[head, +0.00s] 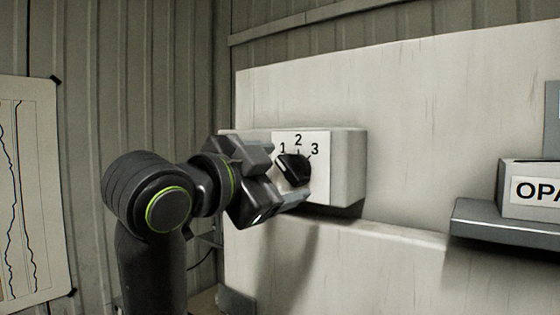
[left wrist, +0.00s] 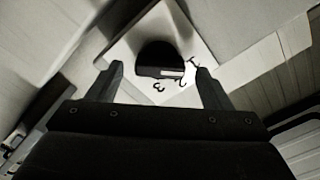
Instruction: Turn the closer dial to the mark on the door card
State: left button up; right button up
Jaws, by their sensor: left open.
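The black dial (head: 296,166) sits on a white plate marked 1, 2 and 3, on the front of a pale box (head: 348,165) on the wall. A white line on the dial's left side points up-left, near the 1. My left gripper (head: 284,174) is at the dial, coming from the left. In the left wrist view, the dial (left wrist: 157,56) shows between the two open, separated fingers (left wrist: 160,70); I cannot tell whether they touch it. No door card can be made out. My right gripper is not in view.
A grey shelf (head: 505,224) at the right holds a box (head: 525,173) with a partly cut-off label reading "OPA". A chart (head: 30,190) hangs on the left wall. The pale panel (head: 420,110) between the dial box and the shelf is clear.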

pick_arm(q)
jog(key=shift+w+d, duration=0.2)
jog(key=shift+w, duration=0.05)
jog(key=shift+c, duration=0.4)
jog(key=c, duration=0.9)
jog(key=shift+f+m+b, duration=0.2)
jog(key=shift+m+b, duration=0.4)
jog(key=shift+b, duration=0.45)
jog(key=m+b, duration=0.4)
jog(key=b, duration=0.1)
jog(key=shift+r+m+b, duration=0.1)
jog(key=shift+m+b, duration=1.35)
jog(key=shift+m, duration=0.35)
jog(key=o, duration=1)
